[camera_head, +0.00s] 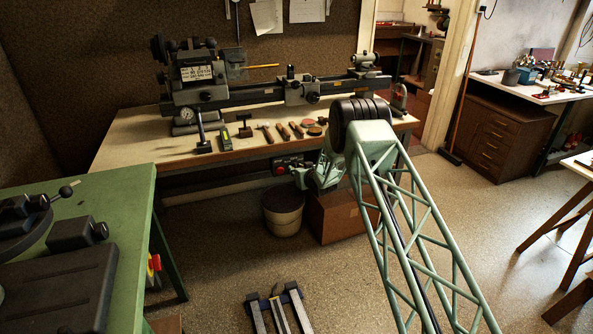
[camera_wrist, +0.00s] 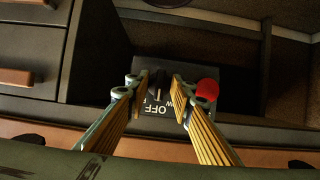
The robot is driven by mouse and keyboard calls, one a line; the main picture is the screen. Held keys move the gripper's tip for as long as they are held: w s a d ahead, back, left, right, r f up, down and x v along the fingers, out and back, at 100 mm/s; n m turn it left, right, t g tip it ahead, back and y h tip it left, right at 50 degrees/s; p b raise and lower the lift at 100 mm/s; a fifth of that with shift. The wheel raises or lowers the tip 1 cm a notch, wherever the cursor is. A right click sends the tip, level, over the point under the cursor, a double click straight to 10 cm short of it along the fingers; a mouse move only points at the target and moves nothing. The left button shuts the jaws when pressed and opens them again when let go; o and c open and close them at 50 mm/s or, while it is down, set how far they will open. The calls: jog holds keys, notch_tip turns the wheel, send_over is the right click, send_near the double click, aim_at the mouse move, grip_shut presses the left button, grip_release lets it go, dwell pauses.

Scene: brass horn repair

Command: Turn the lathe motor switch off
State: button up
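The lathe motor switch is a dark box under the front edge of the lathe bench, with an OFF label, a small black knob (camera_wrist: 158,86) and a red button (camera_wrist: 208,88). In the head view the red button (camera_head: 279,169) shows just left of my gripper (camera_head: 302,177). In the wrist view my gripper (camera_wrist: 160,82) has its fingers apart, one on each side of the knob, with a visible gap on both sides. I cannot tell how far the fingertips are from the box face. The right finger partly covers the box lettering. The lathe (camera_head: 203,95) stands on the bench above.
The lathe bench (camera_head: 130,152) overhangs the switch, with hand tools along its front. A bucket (camera_head: 284,212) and a brown box (camera_head: 338,220) stand on the floor below. A green table (camera_head: 125,215) is at the left. Drawers (camera_wrist: 30,75) show left in the wrist view.

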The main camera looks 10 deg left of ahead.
jog(key=shift+s+d, duration=0.1)
jog(key=shift+s, duration=0.05)
jog(key=v, duration=1.1)
jog(key=shift+s+r, duration=0.25)
dwell(0.4)
jog(key=shift+d, duration=0.1)
